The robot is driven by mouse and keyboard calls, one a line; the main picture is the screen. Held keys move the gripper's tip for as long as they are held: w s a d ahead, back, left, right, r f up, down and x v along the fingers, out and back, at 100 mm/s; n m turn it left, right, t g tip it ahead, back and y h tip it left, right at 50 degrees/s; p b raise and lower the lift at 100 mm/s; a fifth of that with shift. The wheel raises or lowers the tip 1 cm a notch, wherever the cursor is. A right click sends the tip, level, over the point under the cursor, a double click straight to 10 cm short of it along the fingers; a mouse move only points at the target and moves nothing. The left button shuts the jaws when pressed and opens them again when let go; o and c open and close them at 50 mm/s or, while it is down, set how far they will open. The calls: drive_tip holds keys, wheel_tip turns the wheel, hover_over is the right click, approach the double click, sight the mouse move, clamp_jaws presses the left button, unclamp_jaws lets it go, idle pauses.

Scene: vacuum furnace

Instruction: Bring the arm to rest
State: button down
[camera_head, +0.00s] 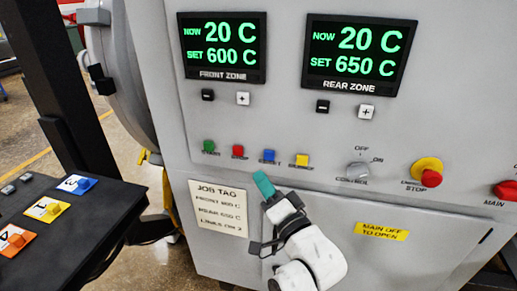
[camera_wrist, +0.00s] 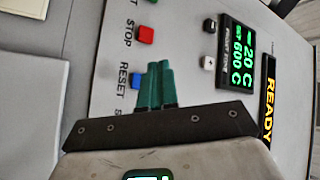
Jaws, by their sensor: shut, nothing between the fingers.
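My gripper (camera_head: 264,186) is in front of the grey furnace panel, just below the row of coloured buttons and right of the job tag in the head view. Its green fingers are together and hold nothing. In the wrist view the closed fingers (camera_wrist: 160,86) point at the panel beside the blue reset button (camera_wrist: 136,81). Whether they touch the panel cannot be told. My white arm (camera_head: 316,254) reaches up from the bottom of the head view.
The front zone display (camera_head: 222,47) reads 20 C, set 600 C; the rear zone display (camera_head: 360,54) reads 20 C, set 650 C. A control knob (camera_head: 358,171) and a red stop button (camera_head: 431,178) sit to the right. A black table (camera_head: 60,250) stands left.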

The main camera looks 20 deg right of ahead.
drive_tip(key=s+d+f+n+g+h, duration=0.1)
drive_tip(key=s+d+f+n+g, duration=0.15)
drive_tip(key=s+f+g, duration=0.55)
drive_tip(key=s+d+f+n+g+h, duration=0.1)
drive_tip(key=s+f+n+g, duration=0.3)
drive_tip(key=f, duration=0.7)
drive_tip(key=s+d+f+n+g, duration=0.1)
drive_tip(key=s+d+f+g, duration=0.1)
drive_tip(key=s, duration=1)
drive_tip(key=s+d+f+n+g+h, duration=0.1)
drive_tip(key=s+f+g, duration=0.4)
drive_tip(key=s, duration=0.7)
drive_tip(key=shift+d+f+n, duration=0.25)
drive_tip(key=shift+d+n, duration=0.2)
drive_tip(key=shift+d, duration=0.45)
